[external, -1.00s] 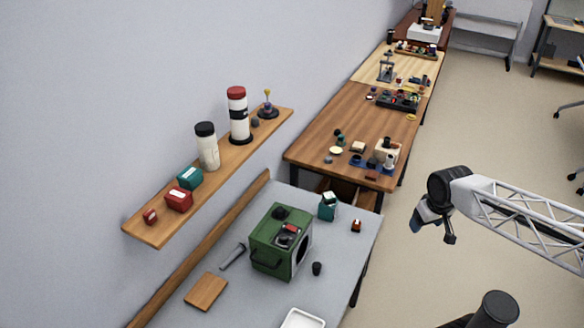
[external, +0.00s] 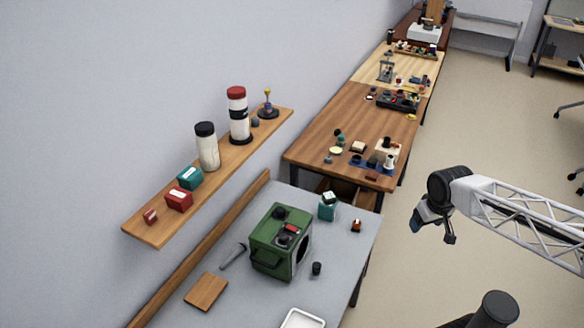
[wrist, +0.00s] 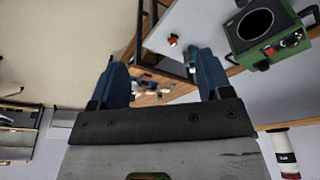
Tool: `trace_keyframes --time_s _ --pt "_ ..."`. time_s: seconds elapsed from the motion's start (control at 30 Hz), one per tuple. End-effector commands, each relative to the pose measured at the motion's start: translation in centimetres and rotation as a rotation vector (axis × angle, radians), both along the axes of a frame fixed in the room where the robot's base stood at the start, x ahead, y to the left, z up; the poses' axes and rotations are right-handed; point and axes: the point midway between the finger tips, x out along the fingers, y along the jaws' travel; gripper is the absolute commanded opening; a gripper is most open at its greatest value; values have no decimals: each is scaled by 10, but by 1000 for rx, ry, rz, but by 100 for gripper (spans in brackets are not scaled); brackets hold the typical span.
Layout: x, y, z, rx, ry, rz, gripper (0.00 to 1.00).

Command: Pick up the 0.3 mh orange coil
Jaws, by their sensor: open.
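A small orange and dark piece, likely the orange coil (external: 356,226), stands on the grey table near its right edge; its label cannot be read. It also shows in the wrist view (wrist: 173,40), near the table edge. My gripper (external: 418,223) hangs to the right of the grey table, apart from the coil. In the wrist view my gripper (wrist: 160,75) has its two blue fingers spread wide with nothing between them.
A green speaker box (external: 282,242) stands on the grey table (external: 340,262), left of the coil. A teal box (external: 327,206) and a black cylinder (external: 316,268) are close by. A white tray (external: 302,319) is at the front. A wooden shelf (external: 225,165) hangs on the wall.

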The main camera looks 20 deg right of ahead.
Motion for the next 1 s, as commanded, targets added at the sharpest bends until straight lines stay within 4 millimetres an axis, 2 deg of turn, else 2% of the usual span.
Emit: trace_keyframes --time_s 0.43,0.5,0.77,0.87,1.0 --pt "0 0 0 0 0 0 72" --pt "0 0 0 0 0 0 68" --pt "1 0 0 -1 -1 0 68" --pt "5 -2 -2 -6 -6 0 68" --pt "20 -7 -8 -28 -29 0 68"
